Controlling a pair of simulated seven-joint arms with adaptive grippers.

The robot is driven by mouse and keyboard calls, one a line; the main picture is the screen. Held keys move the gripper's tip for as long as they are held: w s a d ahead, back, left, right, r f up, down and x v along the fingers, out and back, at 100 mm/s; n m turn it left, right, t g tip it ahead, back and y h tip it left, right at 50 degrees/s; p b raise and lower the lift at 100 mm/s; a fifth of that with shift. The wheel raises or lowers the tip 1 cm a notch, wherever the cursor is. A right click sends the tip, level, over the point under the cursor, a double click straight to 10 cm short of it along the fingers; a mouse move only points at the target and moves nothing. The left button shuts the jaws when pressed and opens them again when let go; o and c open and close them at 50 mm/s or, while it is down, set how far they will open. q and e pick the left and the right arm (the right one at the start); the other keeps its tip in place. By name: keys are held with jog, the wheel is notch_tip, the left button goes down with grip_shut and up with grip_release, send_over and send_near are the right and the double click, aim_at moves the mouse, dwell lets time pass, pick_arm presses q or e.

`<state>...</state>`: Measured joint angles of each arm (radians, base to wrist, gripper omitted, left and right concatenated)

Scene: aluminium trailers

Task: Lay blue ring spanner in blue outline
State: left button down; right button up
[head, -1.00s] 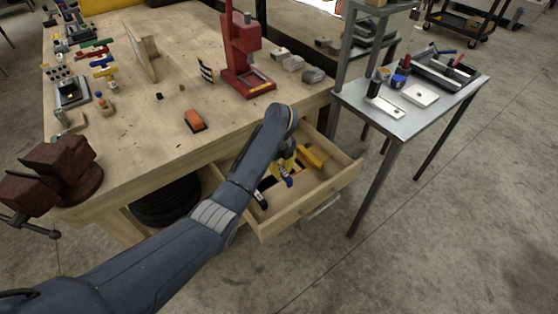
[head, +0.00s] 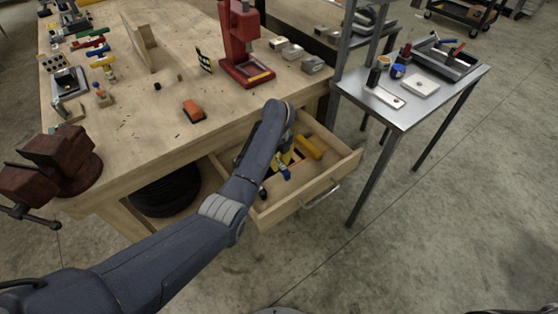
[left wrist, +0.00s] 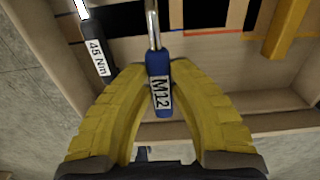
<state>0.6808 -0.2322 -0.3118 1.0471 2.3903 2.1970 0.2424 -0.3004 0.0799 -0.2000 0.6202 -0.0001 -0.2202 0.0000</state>
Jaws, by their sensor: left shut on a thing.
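The blue ring spanner (left wrist: 157,75) has a blue handle marked M12 and a bright metal shaft. My left gripper (left wrist: 160,100) is shut on its blue handle, with a yellow finger on each side. The spanner's far end runs out of the top of the left wrist view. In the head view the left gripper (head: 288,160) is over the open drawer (head: 320,187), largely behind my arm, and a bit of the blue handle (head: 286,173) shows. My right gripper is out of view.
A black-handled tool (left wrist: 96,56) marked 45 Nm lies left of the spanner. A yellow bar-shaped thing (left wrist: 287,28) lies at the right; the head view shows it too (head: 309,147). Wooden drawer walls (head: 348,168) surround them. A red press (head: 240,45) stands on the bench (head: 140,120) behind.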

pick_arm(q)
jog(key=shift+w+a+f, duration=0.2)
jog(key=shift+w+f, duration=0.05)
jog(key=shift+f, duration=0.75)
jog(key=shift+w+a+f, duration=0.15)
jog(key=shift+w+f, duration=0.15)
jog(key=shift+f, duration=0.7)
jog(key=shift+w+a+f, duration=0.2)
jog(key=shift+w+f, duration=0.05)
jog(key=shift+f, duration=0.75)
jog(key=c, duration=1.2)
grip_release()
jog(key=shift+c, duration=0.2)
